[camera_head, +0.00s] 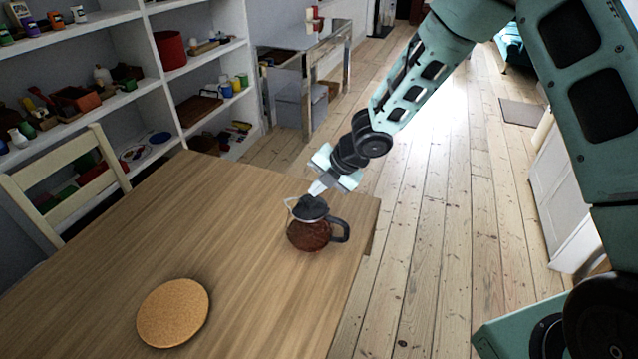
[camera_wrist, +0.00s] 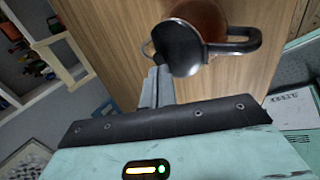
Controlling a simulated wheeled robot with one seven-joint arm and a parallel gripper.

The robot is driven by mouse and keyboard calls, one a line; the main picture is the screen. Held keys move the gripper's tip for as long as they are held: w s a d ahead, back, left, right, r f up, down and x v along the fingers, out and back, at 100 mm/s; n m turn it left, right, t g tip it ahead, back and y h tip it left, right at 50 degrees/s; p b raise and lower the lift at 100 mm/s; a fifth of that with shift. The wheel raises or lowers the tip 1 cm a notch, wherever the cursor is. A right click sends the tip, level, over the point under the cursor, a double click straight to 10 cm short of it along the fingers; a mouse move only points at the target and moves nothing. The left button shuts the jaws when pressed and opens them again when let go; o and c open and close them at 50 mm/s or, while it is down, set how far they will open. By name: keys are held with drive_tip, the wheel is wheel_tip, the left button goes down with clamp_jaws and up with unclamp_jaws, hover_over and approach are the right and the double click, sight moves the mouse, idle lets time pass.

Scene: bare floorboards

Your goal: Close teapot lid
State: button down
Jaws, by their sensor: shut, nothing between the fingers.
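The teapot (camera_head: 308,236) stands upright near the right edge of the wooden table. It has a reddish-brown body, a dark top and a dark handle on its right. Its dark lid (camera_head: 312,208) is at the top, and I cannot tell how far it is tilted. In the wrist view the lid (camera_wrist: 182,50) is a round dark disc that hides part of the teapot body (camera_wrist: 205,15). My gripper (camera_head: 317,188) is shut and empty, just above the lid. In the wrist view its fingertips (camera_wrist: 155,78) are close beside the lid; contact is unclear.
A round cork mat (camera_head: 172,313) lies on the table (camera_head: 235,260) at the front left. A chair (camera_head: 65,185) stands at the table's left side. Shelves (camera_head: 165,80) with many small objects line the wall. Open floorboards (camera_head: 430,230) lie to the right.

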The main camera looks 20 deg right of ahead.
sight(306, 198)
drive_tip(key=shift+a, duration=0.15)
drive_tip(key=shift+w+a+f, duration=0.25)
drive_tip(key=shift+w+a, duration=0.1)
drive_tip(key=shift+a, duration=0.1)
drive_tip(key=shift+w+a+f, duration=0.6)
drive_tip(key=shift+a+f, duration=0.05)
